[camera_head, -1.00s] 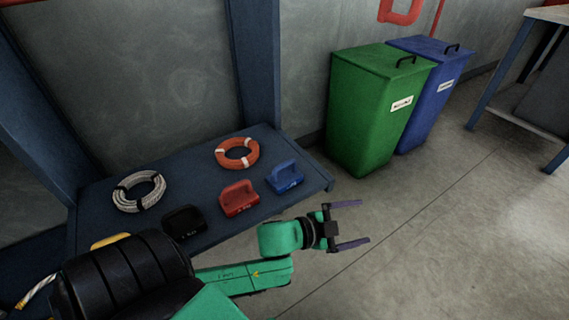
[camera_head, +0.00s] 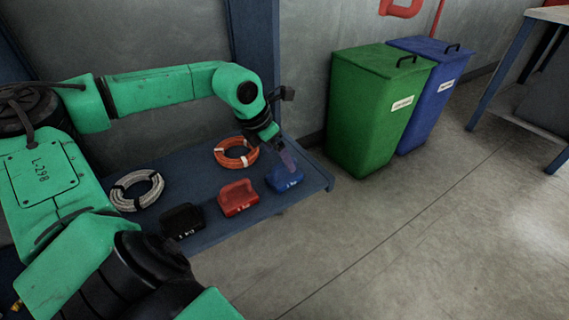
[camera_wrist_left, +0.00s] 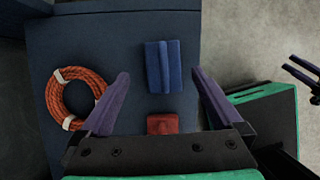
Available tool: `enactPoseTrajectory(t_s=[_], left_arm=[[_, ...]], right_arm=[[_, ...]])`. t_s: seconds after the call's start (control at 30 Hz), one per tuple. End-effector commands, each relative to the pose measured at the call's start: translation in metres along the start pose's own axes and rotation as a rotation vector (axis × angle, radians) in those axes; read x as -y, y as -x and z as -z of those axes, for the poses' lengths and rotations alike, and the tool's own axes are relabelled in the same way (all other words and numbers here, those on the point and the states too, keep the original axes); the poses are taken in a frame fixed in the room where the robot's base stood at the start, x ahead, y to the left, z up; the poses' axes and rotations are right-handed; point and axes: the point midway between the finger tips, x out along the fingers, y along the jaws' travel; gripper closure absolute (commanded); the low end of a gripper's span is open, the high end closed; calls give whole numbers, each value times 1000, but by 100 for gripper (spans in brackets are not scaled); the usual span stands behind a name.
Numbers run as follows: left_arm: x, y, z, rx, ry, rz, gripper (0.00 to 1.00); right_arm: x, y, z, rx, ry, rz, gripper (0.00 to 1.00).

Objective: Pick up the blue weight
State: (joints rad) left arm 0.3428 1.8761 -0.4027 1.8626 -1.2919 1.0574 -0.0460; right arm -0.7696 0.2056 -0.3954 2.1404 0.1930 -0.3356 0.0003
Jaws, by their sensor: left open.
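The blue weight (camera_head: 285,179) sits at the right end of the dark blue bench (camera_head: 228,225), with its handle on top. My left gripper (camera_head: 287,157) is over it, pointing down. In the left wrist view the blue weight (camera_wrist_left: 163,66) shows ahead between the two spread purple fingers of my left gripper (camera_wrist_left: 163,95), with room on both sides. The left gripper is open and empty. Part of what looks like my right gripper (camera_wrist_left: 302,72) shows at the right edge of that view, too small to tell its jaws.
A red weight (camera_head: 238,198) and a black weight (camera_head: 182,221) stand to the left along the bench. An orange rope coil (camera_head: 222,157) and a grey rope coil (camera_head: 124,202) lie behind them. Green (camera_head: 365,120) and blue (camera_head: 438,100) bins stand right of the bench. The floor in front is clear.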

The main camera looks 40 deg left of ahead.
Motion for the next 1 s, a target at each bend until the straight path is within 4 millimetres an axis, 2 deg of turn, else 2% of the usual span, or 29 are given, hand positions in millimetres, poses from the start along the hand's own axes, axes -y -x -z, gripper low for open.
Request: enactPoseTrajectory(t_s=[0.03,0.23,0.5,0.6,0.87,1.0], left_arm=[[1,-13,1,-2,0,5,0],[2,-36,1,0,0,5,0],[3,-71,3,-4,2,-1,0],[4,-76,1,-2,1,1,0],[4,-75,-1,3,1,2,0],[4,-75,-1,2,1,2,54]], right_arm=[[1,-3,-5,-23,-6,7,50],[3,-6,-8,-71,-18,17,50],[-3,-18,-28,-102,-28,18,50],[-4,-20,-30,-113,-32,18,50],[-4,-20,-29,-116,-33,18,50],[-4,-20,-29,-116,-33,18,50]])
